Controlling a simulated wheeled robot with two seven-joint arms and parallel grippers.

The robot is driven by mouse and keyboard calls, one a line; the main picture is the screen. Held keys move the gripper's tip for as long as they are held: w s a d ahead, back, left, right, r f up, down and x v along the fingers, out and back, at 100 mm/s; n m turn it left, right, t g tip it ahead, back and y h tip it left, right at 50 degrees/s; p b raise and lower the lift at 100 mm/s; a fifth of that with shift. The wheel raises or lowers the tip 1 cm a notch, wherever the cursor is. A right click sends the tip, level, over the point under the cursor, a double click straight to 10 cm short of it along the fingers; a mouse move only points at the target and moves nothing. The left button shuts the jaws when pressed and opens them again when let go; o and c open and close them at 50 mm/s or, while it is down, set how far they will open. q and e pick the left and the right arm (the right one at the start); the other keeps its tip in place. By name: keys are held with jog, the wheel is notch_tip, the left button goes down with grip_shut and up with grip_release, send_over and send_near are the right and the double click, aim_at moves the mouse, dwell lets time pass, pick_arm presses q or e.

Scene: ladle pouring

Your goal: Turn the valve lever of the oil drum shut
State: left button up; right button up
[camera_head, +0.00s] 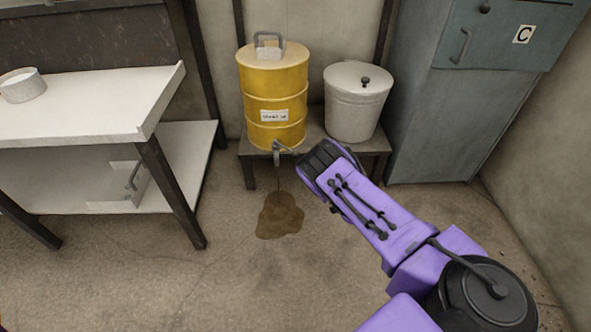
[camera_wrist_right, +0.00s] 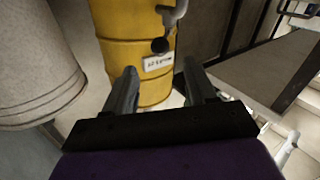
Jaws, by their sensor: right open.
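The yellow oil drum (camera_head: 273,95) stands on a low bench at the back; a small white label is on its front. Its grey valve (camera_head: 277,154) is low on the front, with a thin dark stream below it running down to a brown puddle (camera_head: 280,214) on the floor. My right gripper (camera_head: 306,157) is just right of the valve. In the right wrist view my right gripper (camera_wrist_right: 161,82) is open and empty, its fingers apart before the drum (camera_wrist_right: 135,55). The grey lever with a dark round end (camera_wrist_right: 160,45) lies beyond the fingertips. My left gripper is out of view.
A lidded pale bucket (camera_head: 354,105) stands right of the drum on the bench (camera_head: 372,146). A teal cabinet (camera_head: 440,120) is further right. A white-topped table (camera_head: 85,105) with a lower shelf is at the left. The floor in front is clear except for the puddle.

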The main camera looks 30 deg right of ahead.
aim_at(295, 153)
jog(key=w+b, duration=0.1)
jog(key=w, duration=0.2)
jog(key=w+b, duration=0.1)
jog(key=w, duration=0.2)
jog(key=w+b, duration=0.2)
jog(key=w, duration=0.1)
jog(key=shift+w+a, duration=0.25)
jog(key=shift+w+r, duration=0.1)
jog(key=shift+w, duration=0.35)
grip_shut()
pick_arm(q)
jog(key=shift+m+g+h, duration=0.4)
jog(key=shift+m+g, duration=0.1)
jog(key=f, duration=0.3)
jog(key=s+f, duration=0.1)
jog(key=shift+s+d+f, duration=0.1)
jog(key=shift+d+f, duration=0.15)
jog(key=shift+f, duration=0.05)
